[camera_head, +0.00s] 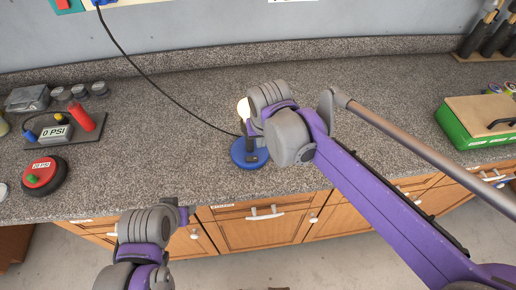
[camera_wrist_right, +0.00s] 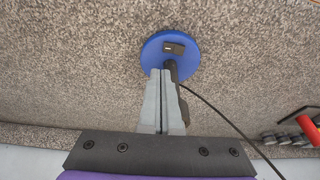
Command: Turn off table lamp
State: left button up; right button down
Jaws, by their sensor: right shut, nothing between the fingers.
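The table lamp has a round blue base (camera_head: 244,155) and stands on the speckled counter, with a lit bulb (camera_head: 243,108) on top. Its stem is partly hidden by my right arm in the head view. In the right wrist view the blue base (camera_wrist_right: 157,57) carries a small dark switch block (camera_wrist_right: 174,47). My right gripper (camera_wrist_right: 160,72) is shut and empty, its fingertips over the near edge of the base beside the dark stem. I cannot tell whether they touch the lamp. My left arm shows at the lower left of the head view, but its gripper fingers do not show.
A black cord (camera_head: 160,85) runs from the lamp to the wall. At left on the counter (camera_head: 180,165) are a red gauge (camera_head: 42,175) and a red cylinder (camera_head: 81,117). A green box (camera_head: 470,130) stands at right. The counter around the lamp is clear.

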pick_arm(q)
jog(key=shift+a, duration=0.1)
pick_arm(e)
jog(key=v, duration=0.5)
jog(key=shift+s+d+r, duration=0.1)
jog(key=shift+r, duration=0.2)
pick_arm(q)
notch_tip(320, 180, down, 8)
jog(key=s+b, duration=0.2)
jog(key=b, duration=0.3)
jog(key=shift+s+g+b, duration=0.3)
jog(key=shift+s+b, duration=0.1)
pick_arm(e)
jog(key=shift+s+a+r+y, duration=0.2)
jog(key=shift+a+r+y, duration=0.1)
jog(key=shift+a+y, duration=0.25)
jog(key=shift+f, duration=0.1)
